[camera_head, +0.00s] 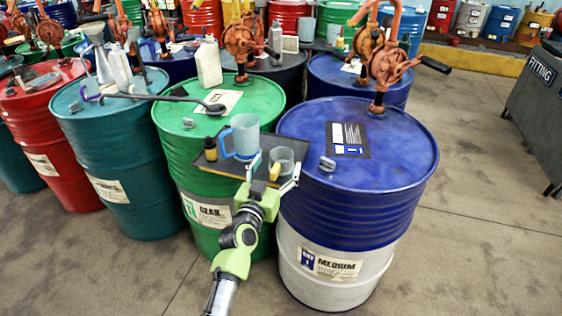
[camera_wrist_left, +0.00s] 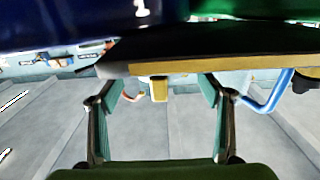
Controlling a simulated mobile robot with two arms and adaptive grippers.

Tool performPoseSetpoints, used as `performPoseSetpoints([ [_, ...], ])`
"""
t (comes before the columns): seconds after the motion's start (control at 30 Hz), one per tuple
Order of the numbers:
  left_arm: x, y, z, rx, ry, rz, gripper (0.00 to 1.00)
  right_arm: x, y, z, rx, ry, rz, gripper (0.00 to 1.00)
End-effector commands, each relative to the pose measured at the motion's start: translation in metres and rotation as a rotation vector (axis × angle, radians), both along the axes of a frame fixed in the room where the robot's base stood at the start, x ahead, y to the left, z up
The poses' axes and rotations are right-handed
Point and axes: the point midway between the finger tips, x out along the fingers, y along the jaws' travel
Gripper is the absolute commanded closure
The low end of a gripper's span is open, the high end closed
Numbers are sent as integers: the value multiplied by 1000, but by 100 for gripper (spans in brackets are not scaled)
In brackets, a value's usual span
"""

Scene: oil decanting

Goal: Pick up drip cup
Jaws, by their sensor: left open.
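A small grey cup with a yellow handle (camera_head: 285,157), which I take as the drip cup, stands on a dark shelf tray (camera_head: 232,168) between the green and blue drums. My left gripper (camera_head: 277,166) is open in front of it, with one finger at each side of the handle. In the left wrist view, which looks upside down, the yellow handle (camera_wrist_left: 159,90) lies between the open left fingers (camera_wrist_left: 162,84); I see no finger touching it. Most of the cup body is hard to make out there. My right gripper is not in view.
A clear jug with a blue handle (camera_head: 243,138) stands close left of the cup, and a small dark bottle (camera_head: 210,149) is further left. The blue drum (camera_head: 400,150) is close on the right. Pumps and drums crowd behind; the floor (camera_head: 480,250) at right is clear.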

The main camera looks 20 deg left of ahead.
Motion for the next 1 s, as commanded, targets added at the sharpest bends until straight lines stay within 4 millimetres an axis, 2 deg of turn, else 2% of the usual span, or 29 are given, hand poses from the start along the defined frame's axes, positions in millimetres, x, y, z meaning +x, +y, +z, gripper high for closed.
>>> performPoseSetpoints([
  [0.4,47,-1,-4,0,0,0,28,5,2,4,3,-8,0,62],
  [0.73,53,-1,-5,1,0,1,28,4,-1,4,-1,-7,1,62],
  [0.77,53,-1,-5,1,0,1,33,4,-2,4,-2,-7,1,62],
  [0.93,52,-1,-5,1,1,0,77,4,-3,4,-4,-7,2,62],
  [1.0,53,-1,-4,1,0,1,79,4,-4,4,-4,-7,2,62],
])
